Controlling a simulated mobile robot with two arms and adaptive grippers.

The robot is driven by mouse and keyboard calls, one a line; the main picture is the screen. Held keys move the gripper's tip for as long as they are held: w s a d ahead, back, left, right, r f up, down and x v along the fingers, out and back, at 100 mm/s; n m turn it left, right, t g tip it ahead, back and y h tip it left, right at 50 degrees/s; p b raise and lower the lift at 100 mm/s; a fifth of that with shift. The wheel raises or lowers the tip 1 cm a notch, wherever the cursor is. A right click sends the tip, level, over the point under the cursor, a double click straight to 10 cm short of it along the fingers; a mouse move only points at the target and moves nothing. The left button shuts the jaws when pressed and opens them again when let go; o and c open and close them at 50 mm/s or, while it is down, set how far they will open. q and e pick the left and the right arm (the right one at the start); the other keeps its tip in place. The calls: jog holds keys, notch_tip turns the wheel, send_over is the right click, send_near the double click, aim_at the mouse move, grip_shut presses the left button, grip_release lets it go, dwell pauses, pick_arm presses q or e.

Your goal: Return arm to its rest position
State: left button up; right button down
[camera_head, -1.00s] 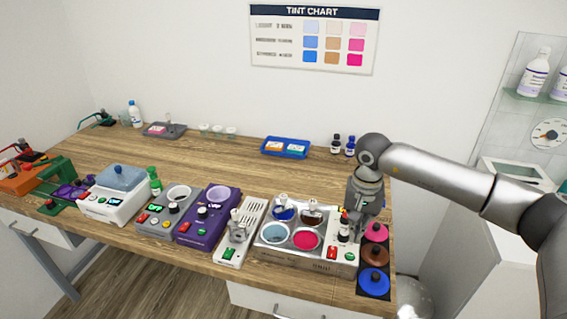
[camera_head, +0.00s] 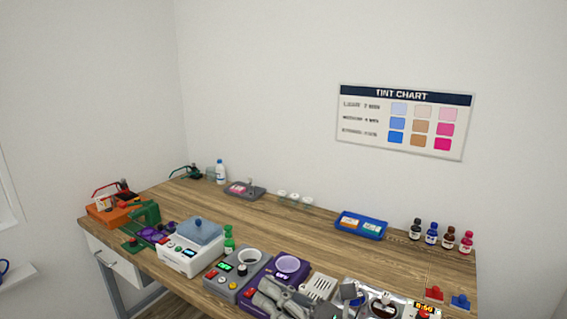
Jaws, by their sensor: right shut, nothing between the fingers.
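My right gripper (camera_head: 272,293) shows at the bottom edge, a grey shape in front of the purple device (camera_head: 289,265). It is shut and holds nothing. Most of its arm is outside the picture. My left gripper is not in view.
The wooden workbench (camera_head: 300,227) carries a white device with a blue-grey lid (camera_head: 184,257), a grey device (camera_head: 226,284), a green bottle (camera_head: 229,240) and a blue tray (camera_head: 361,225). Several small bottles (camera_head: 432,234) stand at the right. The bench's back middle has free room.

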jog(key=w+d+f+m+t+h, duration=0.2)
jog(key=d+m+t+h, duration=0.3)
jog(key=m, duration=0.6)
jog(key=w+d+f+m+t+h, duration=0.15)
jog(key=d+m+t+h, duration=0.4)
jog(key=m, duration=0.55)
jog(key=s+d+f+m+g+h, duration=0.5)
jog(key=d+f+m+g+h, duration=0.2)
jog(key=d+f+m, duration=0.35)
jog(key=s+d+f+m+g, duration=0.1)
jog(key=s+f+m+g, duration=0.4)
jog(key=s+f, duration=0.45)
jog(key=s+d+f+m+g, duration=0.1)
jog(key=s+f+m+g, duration=0.45)
jog(key=s, duration=0.65)
notch_tip(320, 180, down, 30)
jog(key=s+b, duration=0.2)
jog(key=s+d+f+g+b, duration=0.2)
jog(key=s+f, duration=1.4)
jog(key=shift+s+d+f+n+h, duration=0.2)
jog(key=shift+d+f+n+h, duration=0.15)
jog(key=shift+n, duration=0.05)
